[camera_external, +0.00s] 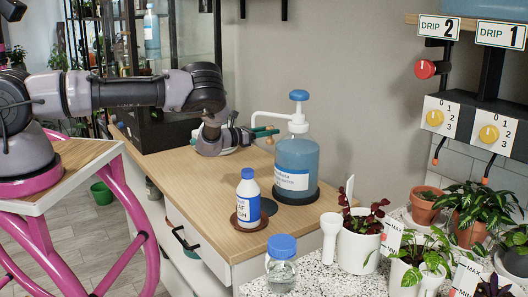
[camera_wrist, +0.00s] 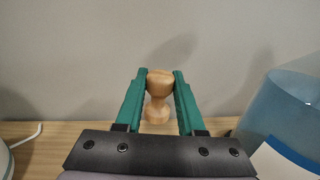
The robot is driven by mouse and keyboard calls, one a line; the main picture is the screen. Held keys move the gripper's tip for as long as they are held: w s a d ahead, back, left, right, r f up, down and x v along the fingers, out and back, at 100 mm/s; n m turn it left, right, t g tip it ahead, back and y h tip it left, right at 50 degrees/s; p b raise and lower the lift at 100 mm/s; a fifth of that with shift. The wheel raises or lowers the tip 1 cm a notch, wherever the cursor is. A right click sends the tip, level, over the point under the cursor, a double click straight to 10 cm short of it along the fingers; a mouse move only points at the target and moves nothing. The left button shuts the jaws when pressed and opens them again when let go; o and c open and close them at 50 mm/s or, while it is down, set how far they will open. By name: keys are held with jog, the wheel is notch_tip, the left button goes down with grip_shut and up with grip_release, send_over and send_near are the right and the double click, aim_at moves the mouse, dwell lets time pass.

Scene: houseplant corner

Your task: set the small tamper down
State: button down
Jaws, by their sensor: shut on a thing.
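The small tamper (camera_wrist: 158,84) is a pale turned-wood piece with a rounded top and a narrow waist. In the wrist view it is upright between the green fingers of my gripper (camera_wrist: 159,76), which is shut on it. In the external view my gripper (camera_external: 267,132) is over the back of the wooden cabinet top (camera_external: 178,172), left of the blue pump bottle; the tamper is a small pale bit at the fingertips there, mostly hidden. I cannot tell whether its base touches the wood.
The blue pump bottle (camera_external: 293,168) stands close to my gripper's right. A white blue-capped bottle (camera_external: 247,202) stands on a brown saucer (camera_external: 262,222) nearer the front. A blue-lidded jar (camera_external: 281,268) and potted plants (camera_external: 360,240) stand on the speckled counter. Bare wood lies left of the bottles.

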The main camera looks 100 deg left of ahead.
aim_at(268, 140)
jog(key=f, duration=0.6)
jog(key=shift+w+d+f, duration=0.1)
jog(key=shift+d+f, duration=0.15)
jog(key=shift+d, duration=0.05)
notch_tip(268, 140, down, 4)
jog(key=shift+f, duration=0.1)
jog(key=c, duration=0.5)
grip_release()
jog(key=shift+s+d, duration=0.2)
jog(key=shift+d, duration=0.05)
jog(key=v, duration=0.4)
jog(key=shift+s+d+f, duration=0.1)
jog(key=shift+s+d, duration=0.1)
jog(key=shift+s, duration=0.1)
notch_tip(268, 140, up, 7)
jog(key=shift+w+a+r, duration=0.15)
